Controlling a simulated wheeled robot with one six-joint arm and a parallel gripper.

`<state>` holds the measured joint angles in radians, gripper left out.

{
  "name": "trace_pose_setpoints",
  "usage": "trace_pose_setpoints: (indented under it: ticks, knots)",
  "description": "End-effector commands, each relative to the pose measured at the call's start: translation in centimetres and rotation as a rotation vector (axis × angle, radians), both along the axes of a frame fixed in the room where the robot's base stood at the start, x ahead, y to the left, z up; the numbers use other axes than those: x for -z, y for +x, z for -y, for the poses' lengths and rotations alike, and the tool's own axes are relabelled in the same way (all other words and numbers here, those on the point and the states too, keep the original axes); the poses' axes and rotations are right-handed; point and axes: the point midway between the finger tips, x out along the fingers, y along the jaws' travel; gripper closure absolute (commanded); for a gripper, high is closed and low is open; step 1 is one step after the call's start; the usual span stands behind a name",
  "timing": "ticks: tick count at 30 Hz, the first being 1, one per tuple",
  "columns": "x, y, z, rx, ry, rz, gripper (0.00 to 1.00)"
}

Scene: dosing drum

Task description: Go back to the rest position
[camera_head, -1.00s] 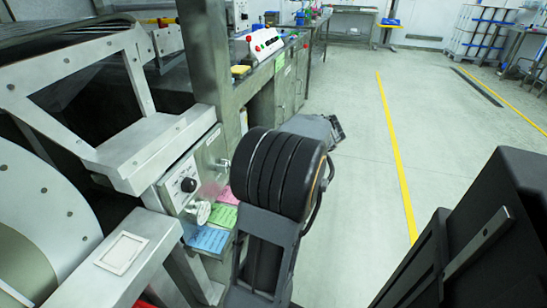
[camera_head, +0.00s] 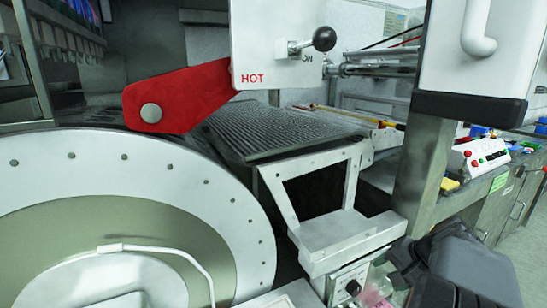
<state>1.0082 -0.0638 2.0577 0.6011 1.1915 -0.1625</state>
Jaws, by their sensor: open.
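My gripper does not show in the head view. Dark parts of my own arm (camera_head: 470,268) fill the lower right corner, in front of the machine's lower panel. The arm's far end is hidden or out of frame. A large round drum face (camera_head: 130,165), white-rimmed with rivets, fills the lower left.
A red lever plate (camera_head: 180,97) lies beside a white panel marked HOT with a black knob (camera_head: 324,39). A metal frame (camera_head: 335,235) and a grey post (camera_head: 425,165) stand near my arm. A red-buttoned control box (camera_head: 480,157) sits on the right bench. Little floor shows.

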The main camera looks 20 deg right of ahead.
Motion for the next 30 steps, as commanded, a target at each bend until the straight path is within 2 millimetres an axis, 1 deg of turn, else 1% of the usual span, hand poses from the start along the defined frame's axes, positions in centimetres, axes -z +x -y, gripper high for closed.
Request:
trace_pose_setpoints:
  ticks: [1, 2, 3, 5, 6, 9, 12, 15, 19, 24, 30]
  knots:
    - [-4.4, 1.1, -3.7, -0.112, -0.055, -0.033, 0.41]
    - [-5.4, 1.4, -5.5, -0.17, -0.09, -0.049, 0.41]
    - [-6.8, 1.6, -7.8, -0.247, -0.137, -0.068, 0.41]
    - [-8.7, 1.7, -10.9, -0.359, -0.21, -0.088, 0.41]
    - [-9.9, 1.5, -12.9, -0.431, -0.259, -0.094, 0.41]
    - [-12.6, 0.9, -16.9, -0.594, -0.375, -0.095, 0.41]
    - [-14.6, 0.0, -19.8, -0.73, -0.476, -0.077, 0.41]
    - [-16.2, -0.8, -21.9, -0.834, -0.555, -0.05, 0.41]
    - [-17.3, -1.5, -23.5, -0.923, -0.623, -0.02, 0.41]
    - [-17.6, -1.9, -24.3, -0.97, -0.66, 0.0, 0.41]
    - [-17.5, -1.9, -24.3, -0.973, -0.663, 0.002, 0.41]
